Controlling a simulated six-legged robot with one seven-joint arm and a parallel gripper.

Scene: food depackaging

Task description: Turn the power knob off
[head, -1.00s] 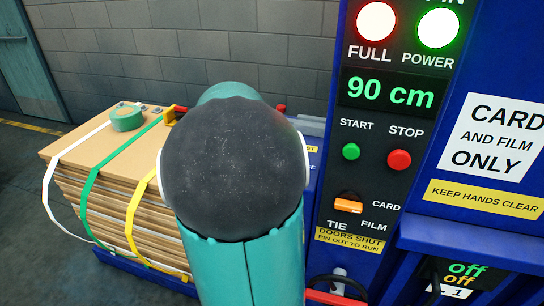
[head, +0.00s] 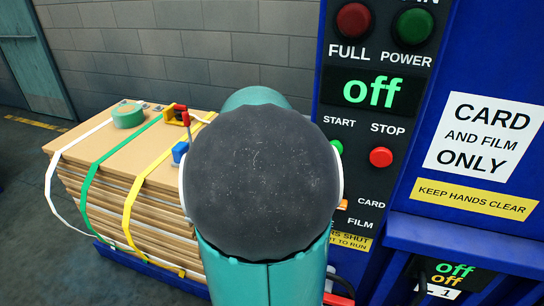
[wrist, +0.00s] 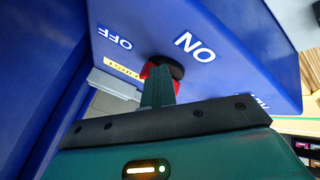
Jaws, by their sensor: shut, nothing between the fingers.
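The power knob (wrist: 171,66), black with red showing beside it, sits on a blue panel (wrist: 235,40) in the wrist view. Lettering near it reads ON and OFF, turned upside down there. My gripper (wrist: 158,82) is shut, its narrow fingers reaching up to the knob and partly covering it; whether they touch cannot be told. In the head view my arm hides the gripper and the knob. On the machine's control panel (head: 374,150), the display (head: 372,91) reads "off". The FULL lamp (head: 354,20) and POWER lamp (head: 414,27) are dark.
A strapped stack of card (head: 135,200) with a green tape roll (head: 128,115) on top stands left of my arm. The green start button (head: 337,147) and red stop button (head: 381,157) are close right of my arm. Open floor lies at far left.

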